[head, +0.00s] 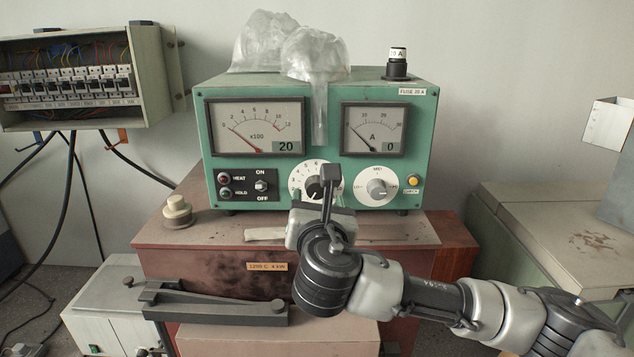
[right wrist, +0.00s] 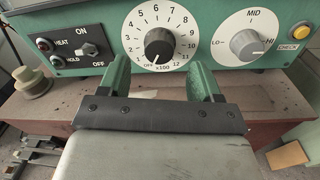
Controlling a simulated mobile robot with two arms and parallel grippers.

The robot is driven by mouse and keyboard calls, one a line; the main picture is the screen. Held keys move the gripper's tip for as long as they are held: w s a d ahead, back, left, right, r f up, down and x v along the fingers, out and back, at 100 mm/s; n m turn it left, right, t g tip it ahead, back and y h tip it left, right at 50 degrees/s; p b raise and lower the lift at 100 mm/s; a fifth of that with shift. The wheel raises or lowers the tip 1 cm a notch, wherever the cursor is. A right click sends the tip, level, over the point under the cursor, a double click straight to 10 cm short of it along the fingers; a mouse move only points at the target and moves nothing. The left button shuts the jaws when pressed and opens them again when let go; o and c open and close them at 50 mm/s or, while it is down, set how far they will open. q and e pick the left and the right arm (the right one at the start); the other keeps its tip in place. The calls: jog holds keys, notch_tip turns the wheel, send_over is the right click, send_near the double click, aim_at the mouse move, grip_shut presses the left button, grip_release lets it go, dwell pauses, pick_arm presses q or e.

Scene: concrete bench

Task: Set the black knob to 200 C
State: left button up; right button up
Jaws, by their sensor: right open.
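The black knob (right wrist: 159,44) sits in the middle of a white dial (right wrist: 138,25) marked OFF and 1 to 12, x100. Its white pointer line points down to about OFF. In the head view the knob (head: 313,188) is partly hidden by my right gripper (head: 328,178). My right gripper (right wrist: 160,76) is open and empty, its two green-looking fingers apart below and in front of the knob, not touching it as far as I can see. The left meter (head: 256,128) has its needle low and its display reads 20. My left gripper is not in view.
Right of the dial is a grey LO-MID-HI knob (head: 377,187) and a yellow CHECK button (head: 413,181). Left is the ON/OFF switch (head: 261,186). A plastic bag (head: 318,60) hangs over the green control box (head: 424,130). A cream knobbed piece (head: 177,210) stands at left.

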aim_at(317, 192)
jog(key=shift+w+a+p, duration=0.1)
jog(key=shift+w+p, duration=0.55)
jog(key=shift+w, duration=1.35)
jog(key=c, duration=0.9)
